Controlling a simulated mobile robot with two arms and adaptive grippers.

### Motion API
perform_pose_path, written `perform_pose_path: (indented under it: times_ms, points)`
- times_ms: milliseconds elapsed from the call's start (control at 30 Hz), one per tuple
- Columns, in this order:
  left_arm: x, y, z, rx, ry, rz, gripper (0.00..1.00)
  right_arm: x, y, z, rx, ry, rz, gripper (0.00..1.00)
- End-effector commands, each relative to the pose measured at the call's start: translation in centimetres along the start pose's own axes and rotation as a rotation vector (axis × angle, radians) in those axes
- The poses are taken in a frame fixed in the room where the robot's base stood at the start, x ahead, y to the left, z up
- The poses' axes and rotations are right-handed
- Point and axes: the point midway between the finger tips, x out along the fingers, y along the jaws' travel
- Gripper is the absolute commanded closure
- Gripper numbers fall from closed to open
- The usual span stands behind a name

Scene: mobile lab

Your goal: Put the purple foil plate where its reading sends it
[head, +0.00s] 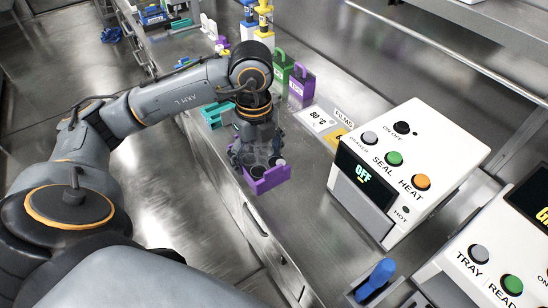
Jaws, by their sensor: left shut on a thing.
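My left gripper (255,150) is shut on a purple plate (269,181) and holds it over the front edge of the steel bench. Round shapes show inside the plate, partly hidden by the fingers; I cannot tell whether foil covers it. A white sealer (407,150) with buttons for drawer, SEAL and HEAT shows OFF on its display. A second white machine (490,262), with TRAY and READ buttons, is cut off at the right edge. Its display (535,200) shows only part of a yellow word. My right gripper is out of view.
Purple (301,84) and green (281,68) handled holders stand behind the gripper. A teal rack (214,113) is left of it. A white "80 °C" card (317,121) and a yellow card (341,139) lie on the bench.

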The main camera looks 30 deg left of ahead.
Motion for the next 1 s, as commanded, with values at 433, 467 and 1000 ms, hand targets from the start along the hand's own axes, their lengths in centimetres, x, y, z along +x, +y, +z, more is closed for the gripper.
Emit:
perform_pose_path:
  times_ms: [433,467,1000]
  points:
    - [5.5,-7.4,6.4,-0.003,0.002,0.004,0.58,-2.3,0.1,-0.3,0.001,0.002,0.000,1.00]
    - [6.0,-7.8,6.7,-0.002,0.001,0.003,0.58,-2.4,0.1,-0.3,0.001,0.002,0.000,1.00]
    - [12.0,-9.9,8.6,0.001,0.001,0.002,0.58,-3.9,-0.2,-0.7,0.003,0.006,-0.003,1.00]
